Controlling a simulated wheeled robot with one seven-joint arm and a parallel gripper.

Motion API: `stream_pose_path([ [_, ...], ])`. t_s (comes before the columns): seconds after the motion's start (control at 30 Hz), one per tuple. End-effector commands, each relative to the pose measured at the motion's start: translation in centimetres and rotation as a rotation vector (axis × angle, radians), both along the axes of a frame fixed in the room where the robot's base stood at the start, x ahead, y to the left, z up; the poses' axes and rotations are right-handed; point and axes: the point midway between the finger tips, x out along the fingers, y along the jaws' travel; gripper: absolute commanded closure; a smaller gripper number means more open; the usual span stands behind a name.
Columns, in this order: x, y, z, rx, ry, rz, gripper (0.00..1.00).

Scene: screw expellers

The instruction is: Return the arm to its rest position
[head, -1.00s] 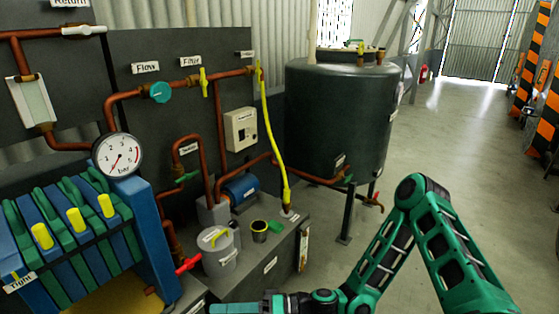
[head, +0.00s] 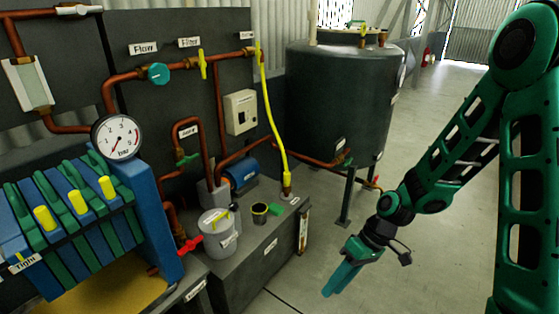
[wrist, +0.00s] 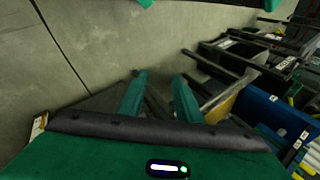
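My green arm stands at the right of the head view, bent at the elbow. My gripper (head: 332,290) hangs at its lower end, pointing down and left over the bare floor, apart from the grey bench. In the wrist view my gripper (wrist: 160,78) shows two green fingers with a gap between them and nothing held.
A grey bench (head: 262,268) with a white lidded pot (head: 217,240) stands left of my gripper. The dark tank (head: 335,105) is behind my arm. The blue-green plate press (head: 75,225) and pressure gauge (head: 117,137) are at the left. Bare floor (head: 425,245) surrounds the arm.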

Motion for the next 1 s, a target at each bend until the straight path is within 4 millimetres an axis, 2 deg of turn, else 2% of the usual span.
stream_pose_path([
  [0.1,0.1,-4.1,2.2,-0.118,-0.009,-0.07,0.68],
  [0.27,-0.6,-9.4,5.3,-0.262,-0.007,-0.189,0.68],
  [0.5,-3.3,-16.3,10.6,-0.436,0.003,-0.413,0.68],
  [0.67,-6.1,-20.1,14.1,-0.518,0.015,-0.587,0.68],
  [0.8,-9.2,-22.7,16.8,-0.566,0.033,-0.749,0.68],
  [1.0,-13.7,-25.1,19.6,-0.592,0.067,-0.966,0.68],
])
